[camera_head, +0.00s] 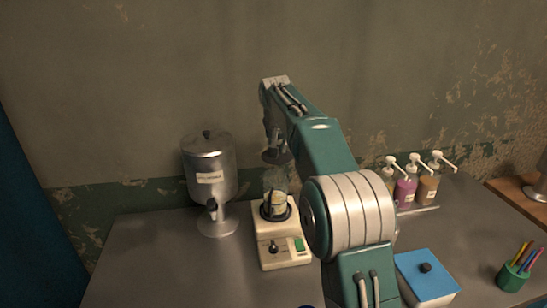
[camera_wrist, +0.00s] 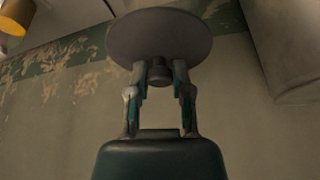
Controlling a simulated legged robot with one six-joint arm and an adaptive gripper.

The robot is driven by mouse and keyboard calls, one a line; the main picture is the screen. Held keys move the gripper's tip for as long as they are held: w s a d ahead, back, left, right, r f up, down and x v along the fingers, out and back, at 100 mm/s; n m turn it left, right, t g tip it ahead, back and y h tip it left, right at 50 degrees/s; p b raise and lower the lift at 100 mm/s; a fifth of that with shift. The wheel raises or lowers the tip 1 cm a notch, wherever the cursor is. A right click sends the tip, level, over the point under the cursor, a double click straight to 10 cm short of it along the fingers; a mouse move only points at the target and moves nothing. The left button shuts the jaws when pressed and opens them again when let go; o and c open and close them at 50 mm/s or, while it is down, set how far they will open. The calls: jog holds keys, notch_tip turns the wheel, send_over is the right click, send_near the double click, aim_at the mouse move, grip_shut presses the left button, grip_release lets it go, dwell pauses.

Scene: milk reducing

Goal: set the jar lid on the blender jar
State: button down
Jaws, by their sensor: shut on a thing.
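My gripper (camera_wrist: 160,78) is shut on the knob of the jar lid (camera_wrist: 158,33), a dark round disc, in the wrist view. In the head view the lid (camera_head: 275,157) hangs below the end of my arm, above and apart from the blender jar. The blender jar (camera_head: 274,183) is clear glass with a pale label and stands on the cream blender base (camera_head: 287,255). The base has a dark knob and a green switch. My gripper's fingers are small and partly hidden in the head view.
A metal dispenser (camera_head: 208,165) with a tap stands left of the blender. Several pump bottles (camera_head: 405,187) stand at the right back, partly behind my arm. A blue-topped box (camera_head: 426,275) and a green pencil cup (camera_head: 513,277) are at the right front. The left table front is clear.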

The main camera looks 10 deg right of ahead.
jog(key=shift+a+f, duration=0.45)
jog(key=shift+a, duration=0.05)
jog(key=shift+a+f, duration=0.1)
jog(key=shift+f, duration=0.25)
jog(key=shift+d+f, duration=0.3)
jog(key=shift+f, duration=0.6)
jog(key=shift+d+f, duration=0.25)
jog(key=shift+f, duration=0.6)
jog(key=shift+a+f, duration=0.4)
jog(key=shift+f, duration=0.15)
jog(key=shift+d, duration=0.2)
jog(key=shift+c, duration=2.2)
grip_release()
jog(key=shift+o, duration=0.2)
